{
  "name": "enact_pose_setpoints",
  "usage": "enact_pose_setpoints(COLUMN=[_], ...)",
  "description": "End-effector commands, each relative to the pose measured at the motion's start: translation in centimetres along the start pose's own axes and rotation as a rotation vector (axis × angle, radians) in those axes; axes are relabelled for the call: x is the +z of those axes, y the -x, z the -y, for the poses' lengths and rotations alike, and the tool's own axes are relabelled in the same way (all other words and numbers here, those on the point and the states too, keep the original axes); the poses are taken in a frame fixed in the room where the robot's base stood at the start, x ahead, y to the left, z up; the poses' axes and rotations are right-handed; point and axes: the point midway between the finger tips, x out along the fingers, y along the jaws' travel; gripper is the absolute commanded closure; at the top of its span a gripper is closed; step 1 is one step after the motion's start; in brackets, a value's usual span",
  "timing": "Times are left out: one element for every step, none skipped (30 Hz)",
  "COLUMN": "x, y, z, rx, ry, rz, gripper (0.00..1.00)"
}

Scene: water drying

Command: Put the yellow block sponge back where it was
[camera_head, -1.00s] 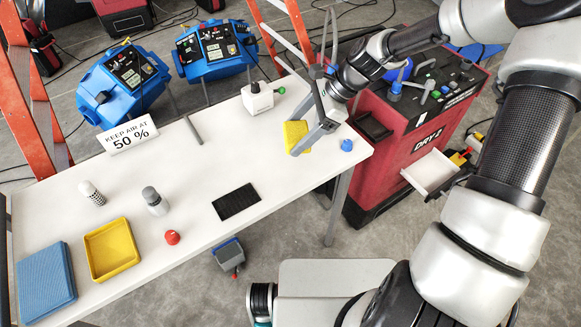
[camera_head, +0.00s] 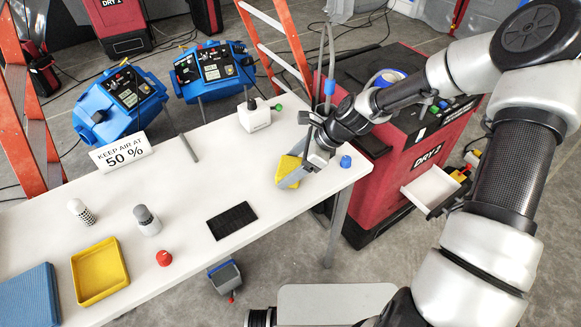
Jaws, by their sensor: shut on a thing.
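The yellow block sponge (camera_head: 288,169) is at the right end of the white table (camera_head: 190,200). My gripper (camera_head: 291,174) is shut on it, with the sponge tilted between the fingers. I cannot tell whether the sponge touches the tabletop. A yellow tray (camera_head: 124,272) lies at the left front of the table, and no sponge shows in it. A black ribbed pad (camera_head: 232,221) lies flat near the table's middle front edge.
A blue pad (camera_head: 25,298), a red knob (camera_head: 164,258), two small bottles (camera_head: 147,220) and a sign (camera_head: 122,152) are further left. The table between is mostly clear.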

Motion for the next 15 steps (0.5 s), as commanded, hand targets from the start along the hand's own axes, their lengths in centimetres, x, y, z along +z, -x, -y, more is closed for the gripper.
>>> enact_pose_setpoints(x=[0.07,0.07,0.06,0.06,0.04,-0.02,-0.08,-0.09,-0.06,-0.06,-0.06,-0.06,-0.06,-0.06,-0.06], y=[0.09,0.10,0.10,0.10,0.08,0.00,-0.09,-0.11,-0.05,-0.05,-0.05,-0.05,-0.04,-0.04,-0.04], z=[0.05,0.05,0.05,0.04,0.04,0.03,0.02,0.03,0.04,0.03,0.03,0.03,0.03,0.03,0.03], rx=[-0.001,-0.001,-0.001,-0.001,-0.001,-0.001,0.000,-0.001,-0.001,-0.001,-0.001,-0.001,-0.001,0.000,0.000], ry=[0.001,0.001,0.001,0.001,0.001,0.001,0.001,0.001,0.001,0.001,0.001,0.001,0.001,0.001,0.001], rz=[0.000,0.000,0.000,0.000,-0.001,-0.001,-0.001,-0.001,-0.001,-0.001,-0.001,-0.001,-0.001,-0.001,-0.001], gripper=[0.66,0.66,0.66,0.66,0.66,0.66,0.66,0.29,0.22,0.17,0.12,0.12,0.12,0.12,0.12])
